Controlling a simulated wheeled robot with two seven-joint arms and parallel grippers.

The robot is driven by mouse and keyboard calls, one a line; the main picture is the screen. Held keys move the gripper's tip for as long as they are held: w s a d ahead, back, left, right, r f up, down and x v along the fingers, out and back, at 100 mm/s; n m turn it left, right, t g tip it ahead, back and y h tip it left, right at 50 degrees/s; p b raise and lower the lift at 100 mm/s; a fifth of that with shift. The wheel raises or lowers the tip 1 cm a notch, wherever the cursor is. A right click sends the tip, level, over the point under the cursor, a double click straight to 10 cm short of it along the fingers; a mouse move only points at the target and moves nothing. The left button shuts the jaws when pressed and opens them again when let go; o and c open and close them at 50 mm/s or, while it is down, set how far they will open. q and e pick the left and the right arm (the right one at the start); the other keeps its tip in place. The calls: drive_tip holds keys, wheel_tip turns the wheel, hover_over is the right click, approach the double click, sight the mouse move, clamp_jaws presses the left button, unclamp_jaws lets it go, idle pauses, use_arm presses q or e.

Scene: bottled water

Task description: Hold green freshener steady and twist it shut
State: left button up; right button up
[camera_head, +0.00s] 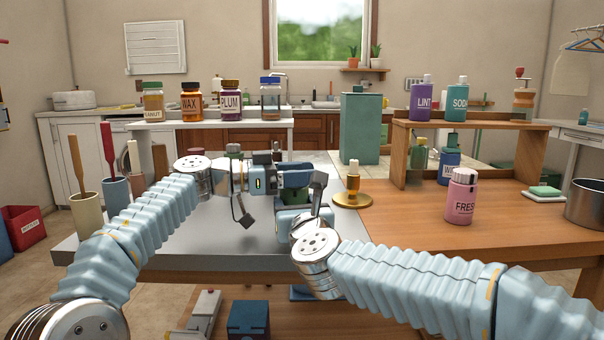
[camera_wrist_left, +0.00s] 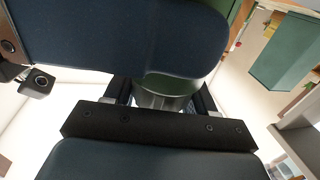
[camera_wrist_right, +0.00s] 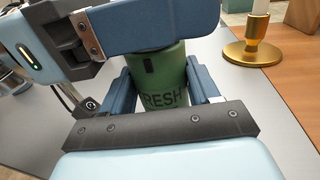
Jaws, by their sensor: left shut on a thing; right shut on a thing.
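The green freshener (camera_wrist_right: 160,78) stands upright in the right wrist view, its dark "FRESH" label facing that camera. My right gripper (camera_head: 293,198) is shut around its body, with one blue finger on each side. My left gripper (camera_head: 287,178) is above and crosses over the top of the bottle. In the left wrist view it is shut on the grey metallic lid (camera_wrist_left: 165,99). In the head view the two grippers hide most of the bottle, and the lid's seam cannot be made out.
A brass candle holder (camera_head: 352,199) stands close right of the grippers. A pink freshener (camera_head: 461,200) stands on the wooden table (camera_head: 400,240). A wooden shelf (camera_head: 402,165) holds bottles at right; a white shelf (camera_head: 210,124) holds jars behind. Utensil cups (camera_head: 117,190) stand at left.

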use_arm(q)
drive_tip(key=shift+w+a+m+g, duration=0.15)
drive_tip(key=shift+m+g, duration=0.55)
drive_tip(key=shift+g, duration=0.4)
drive_tip(key=shift+s+m+g, duration=0.35)
drive_tip(key=shift+m+g, duration=0.05)
drive_tip(key=shift+g, duration=0.1)
drive_tip(key=shift+f, duration=0.1)
drive_tip(key=o, duration=1)
drive_tip(key=shift+d, duration=0.2)
drive_tip(key=shift+c, duration=0.2)
drive_tip(key=shift+a, duration=0.1)
drive_tip(key=a, duration=0.7)
drive_tip(key=shift+a, duration=0.2)
